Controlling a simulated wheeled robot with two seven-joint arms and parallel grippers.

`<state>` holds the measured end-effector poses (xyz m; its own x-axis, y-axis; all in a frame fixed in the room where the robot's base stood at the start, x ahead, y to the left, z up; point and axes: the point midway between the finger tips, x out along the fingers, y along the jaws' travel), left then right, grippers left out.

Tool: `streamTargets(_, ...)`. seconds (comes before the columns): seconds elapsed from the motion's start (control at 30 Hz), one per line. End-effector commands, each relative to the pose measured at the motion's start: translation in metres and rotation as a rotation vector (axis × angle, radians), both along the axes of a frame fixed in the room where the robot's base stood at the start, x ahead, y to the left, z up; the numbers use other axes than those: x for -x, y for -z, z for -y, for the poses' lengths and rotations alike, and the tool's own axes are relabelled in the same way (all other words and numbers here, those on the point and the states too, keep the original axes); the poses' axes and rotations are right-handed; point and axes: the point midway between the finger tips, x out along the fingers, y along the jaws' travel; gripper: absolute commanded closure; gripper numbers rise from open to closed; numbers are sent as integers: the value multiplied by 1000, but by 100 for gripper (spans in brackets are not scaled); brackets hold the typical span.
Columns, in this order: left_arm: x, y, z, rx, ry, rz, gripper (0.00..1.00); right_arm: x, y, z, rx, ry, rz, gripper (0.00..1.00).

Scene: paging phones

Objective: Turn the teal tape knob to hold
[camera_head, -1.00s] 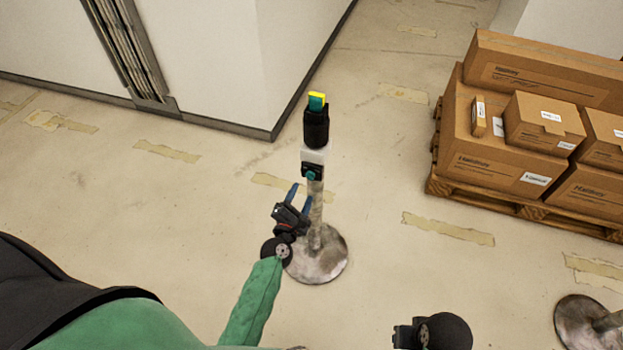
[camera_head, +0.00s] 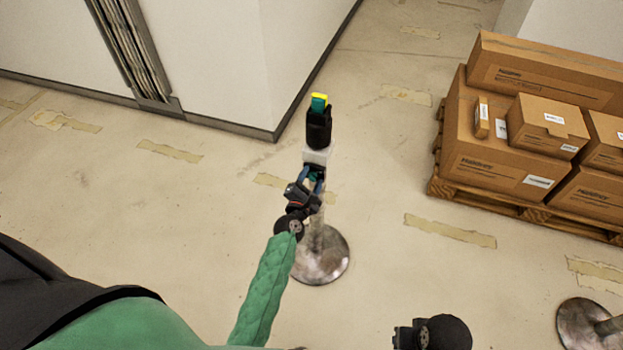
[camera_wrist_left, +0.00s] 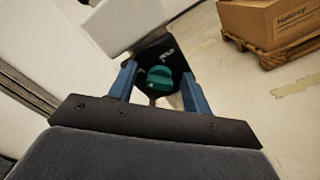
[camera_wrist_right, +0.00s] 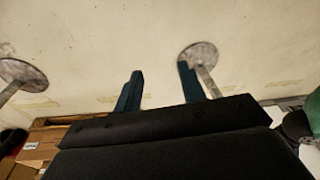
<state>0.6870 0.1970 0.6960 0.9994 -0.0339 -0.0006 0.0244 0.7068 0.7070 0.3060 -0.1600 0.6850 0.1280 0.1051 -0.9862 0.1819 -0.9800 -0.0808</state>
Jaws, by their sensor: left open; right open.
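The teal knob (camera_wrist_left: 160,77) sits on a black plate (camera_wrist_left: 153,52) on the post, and in the left wrist view it shows between my left fingers. In the head view a small part of the knob (camera_head: 314,177) shows between the fingertips. My left gripper (camera_head: 312,175) is open, with one blue finger on each side of the knob; I cannot tell whether they touch it. White marks on the plate are too small to read. My right gripper (camera_wrist_right: 160,88) is open and empty, low over the floor, away from the post.
The post stands on a round metal base (camera_head: 322,262) and carries a black unit (camera_head: 318,128) with a teal and yellow top. Cartons (camera_head: 490,160) on a wooden pallet (camera_head: 500,210) stand at the right. Another round base (camera_head: 577,325) is at lower right. A white wall is behind.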

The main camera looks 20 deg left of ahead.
Motion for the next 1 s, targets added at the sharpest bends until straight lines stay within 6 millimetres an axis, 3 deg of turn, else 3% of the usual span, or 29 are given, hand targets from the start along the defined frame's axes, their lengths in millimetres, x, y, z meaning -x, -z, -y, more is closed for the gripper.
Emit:
streamTargets(0.2, 0, 0, 0, 0, 0, 0, 53, 0, 0, 0, 0, 0, 0, 60)
streamTargets(0.43, 0, 0, 0, 0, 0, 0, 96, 0, 0, 0, 0, 0, 1, 60)
streamTargets(0.8, 0, -1, 0, -59, 1, 2, 96, -2, 2, 0, 0, 0, 9, 60)
streamTargets(1.0, 0, -1, 1, -186, 2, 6, 96, -6, 24, 0, 6, -1, 0, 60)
